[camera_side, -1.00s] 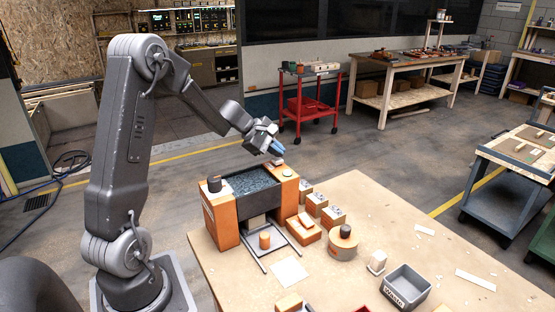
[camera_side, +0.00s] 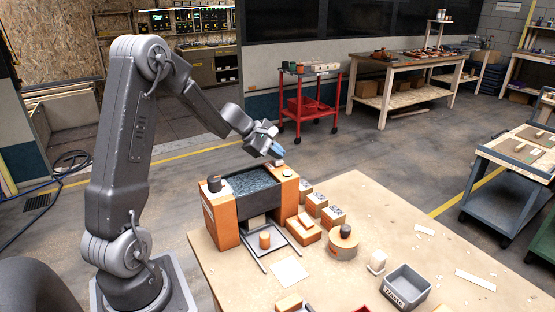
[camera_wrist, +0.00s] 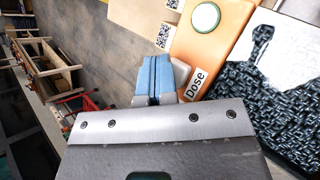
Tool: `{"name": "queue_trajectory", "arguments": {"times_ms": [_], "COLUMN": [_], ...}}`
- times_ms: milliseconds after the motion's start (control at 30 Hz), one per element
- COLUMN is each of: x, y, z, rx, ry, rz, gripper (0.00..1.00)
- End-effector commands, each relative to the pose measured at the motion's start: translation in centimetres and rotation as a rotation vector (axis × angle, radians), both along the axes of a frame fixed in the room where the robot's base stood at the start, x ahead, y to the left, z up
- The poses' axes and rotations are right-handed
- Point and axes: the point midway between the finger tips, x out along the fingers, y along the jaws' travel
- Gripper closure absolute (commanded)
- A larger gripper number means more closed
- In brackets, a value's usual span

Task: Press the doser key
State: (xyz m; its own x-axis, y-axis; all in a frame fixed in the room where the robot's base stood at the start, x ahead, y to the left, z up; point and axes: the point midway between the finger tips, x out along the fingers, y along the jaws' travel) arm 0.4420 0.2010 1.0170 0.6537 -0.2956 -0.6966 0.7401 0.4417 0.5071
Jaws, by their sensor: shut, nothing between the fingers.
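The doser key is a round white button with a green rim (camera_wrist: 206,17) on top of an orange block (camera_wrist: 222,45), beside a "Dose" label (camera_wrist: 196,82) in the wrist view. In the side view the key (camera_side: 287,172) shows small on top of the machine's right orange post (camera_side: 289,192). My gripper (camera_side: 279,152) is over the back end of that post, behind the key and apart from it. In the wrist view its blue fingers (camera_wrist: 153,70) are together and empty, left of the "Dose" label.
A dark hopper of textured material (camera_side: 253,182) lies between the posts. A dark knob (camera_side: 214,184) stands on the left post. An orange cup (camera_side: 265,240) sits below the hopper. Several orange and white blocks (camera_side: 316,203) and a grey waste bin (camera_side: 406,287) share the table.

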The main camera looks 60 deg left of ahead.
Motion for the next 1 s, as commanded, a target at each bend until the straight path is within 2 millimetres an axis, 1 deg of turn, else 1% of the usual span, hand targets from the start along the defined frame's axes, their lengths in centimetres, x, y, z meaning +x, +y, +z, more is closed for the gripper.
{"name": "queue_trajectory", "arguments": {"times_ms": [333,733,1000], "x": [0.0,0.0,0.0], "y": [0.0,0.0,0.1], "z": [1.5,2.0,4.4], "rx": [0.0,0.001,0.003], "ry": [0.0,-0.001,-0.003], "rz": [0.0,0.0,0.001], "gripper": [1.0,1.0,1.0]}}
